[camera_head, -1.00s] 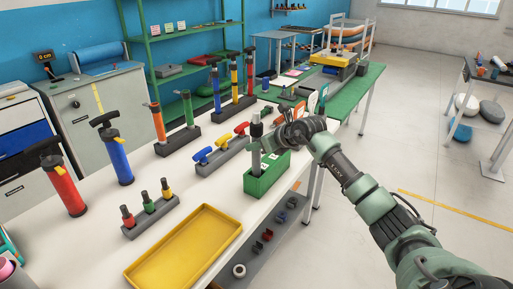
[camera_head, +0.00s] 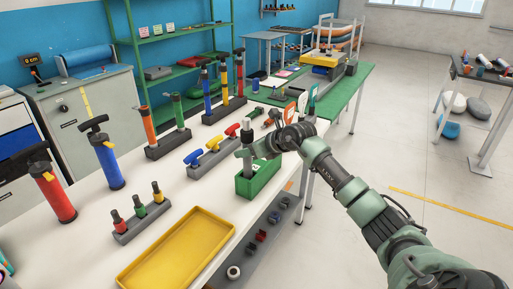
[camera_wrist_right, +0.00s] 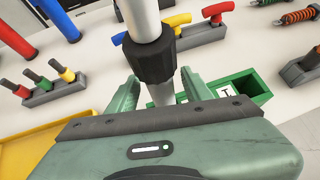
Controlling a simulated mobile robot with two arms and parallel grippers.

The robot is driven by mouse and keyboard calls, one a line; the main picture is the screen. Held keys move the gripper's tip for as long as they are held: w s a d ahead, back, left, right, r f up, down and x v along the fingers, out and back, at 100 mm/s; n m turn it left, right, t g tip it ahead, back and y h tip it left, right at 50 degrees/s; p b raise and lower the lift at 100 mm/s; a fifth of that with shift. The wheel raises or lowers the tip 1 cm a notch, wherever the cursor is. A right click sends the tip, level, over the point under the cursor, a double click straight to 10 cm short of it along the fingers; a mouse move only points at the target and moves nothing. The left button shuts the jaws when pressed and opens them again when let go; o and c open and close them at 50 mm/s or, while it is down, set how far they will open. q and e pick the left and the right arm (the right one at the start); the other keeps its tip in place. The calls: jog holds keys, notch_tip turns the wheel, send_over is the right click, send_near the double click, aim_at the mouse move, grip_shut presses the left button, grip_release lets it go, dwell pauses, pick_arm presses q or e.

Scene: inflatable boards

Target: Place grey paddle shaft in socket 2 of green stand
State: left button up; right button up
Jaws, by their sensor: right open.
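The grey paddle shaft (camera_head: 247,163) stands upright at the near-left end of the green stand (camera_head: 258,184), with its lower end inside. In the right wrist view the shaft (camera_wrist_right: 143,20) with its black collar (camera_wrist_right: 152,55) passes between my fingers. My right gripper (camera_head: 259,147) is around the shaft from the right, and its fingers (camera_wrist_right: 160,95) are open on either side. The stand (camera_wrist_right: 250,86) shows a white number label in that view. Which socket the shaft is in, and how deep, I cannot tell, as my gripper hides the lower part. My left gripper is not in view.
A yellow tray (camera_head: 178,252) lies in front on the white table. A grey rack with coloured T-handles (camera_head: 213,158) stands left of the stand. Small plugs (camera_head: 138,211) and red and blue pumps (camera_head: 107,160) stand further left.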

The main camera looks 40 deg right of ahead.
jog(key=b+v, duration=0.2)
jog(key=v, duration=0.9)
jog(key=shift+s+r+b, duration=0.25)
jog(key=shift+b, duration=0.1)
